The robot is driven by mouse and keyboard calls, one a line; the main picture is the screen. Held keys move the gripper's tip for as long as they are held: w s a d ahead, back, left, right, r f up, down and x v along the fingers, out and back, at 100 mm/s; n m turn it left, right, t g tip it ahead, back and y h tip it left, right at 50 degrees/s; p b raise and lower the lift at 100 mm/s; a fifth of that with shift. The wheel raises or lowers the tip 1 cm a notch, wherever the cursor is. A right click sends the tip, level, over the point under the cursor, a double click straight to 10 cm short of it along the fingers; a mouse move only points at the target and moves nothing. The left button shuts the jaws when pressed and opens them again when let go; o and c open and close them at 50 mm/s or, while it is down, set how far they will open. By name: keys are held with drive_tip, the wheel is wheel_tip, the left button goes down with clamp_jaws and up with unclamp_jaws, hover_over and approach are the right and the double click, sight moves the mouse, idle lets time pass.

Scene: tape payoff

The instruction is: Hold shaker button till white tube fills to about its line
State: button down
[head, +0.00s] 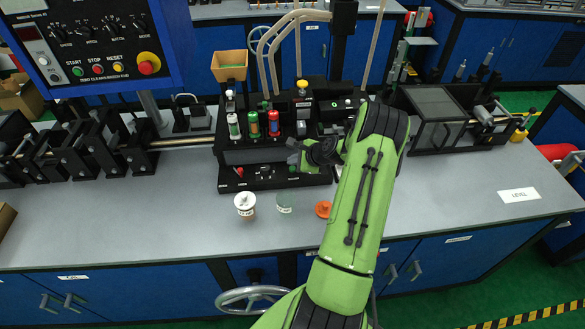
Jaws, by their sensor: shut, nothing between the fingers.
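The black dispensing unit (265,155) stands at the middle of the bench. Three tubes stand in a row on it: a white tube (234,126) at left, a green and orange one (253,125), and a red and blue one (273,123). The white tube's fill level and line are too small to read. Small controls sit on the unit's front ledge, including a red one (239,171) and a green one (293,168); I cannot tell which is the shaker button. My gripper (294,154) is shut and empty, pointing left at the unit's right front, above the ledge. Contact cannot be told.
A white-lidded cup (245,206), a pale green cup (284,204) and an orange piece (323,209) stand before the unit. A wooden hopper (232,65) rises behind it. A control panel (95,45) hangs upper left. The bench front (130,225) is clear.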

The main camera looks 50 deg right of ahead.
sight(294, 170)
idle(0.3)
drive_tip(key=shift+f+b, duration=0.35)
drive_tip(key=shift+f, duration=0.05)
drive_tip(key=shift+f+b, duration=0.3)
drive_tip(key=shift+f, duration=0.15)
idle(1.4)
idle(0.9)
drive_tip(key=shift+r+p, duration=0.6)
drive_tip(key=shift+r, duration=0.3)
wheel_tip(294, 170, up, 5)
drive_tip(key=p, duration=0.3)
drive_tip(key=shift+p, duration=0.4)
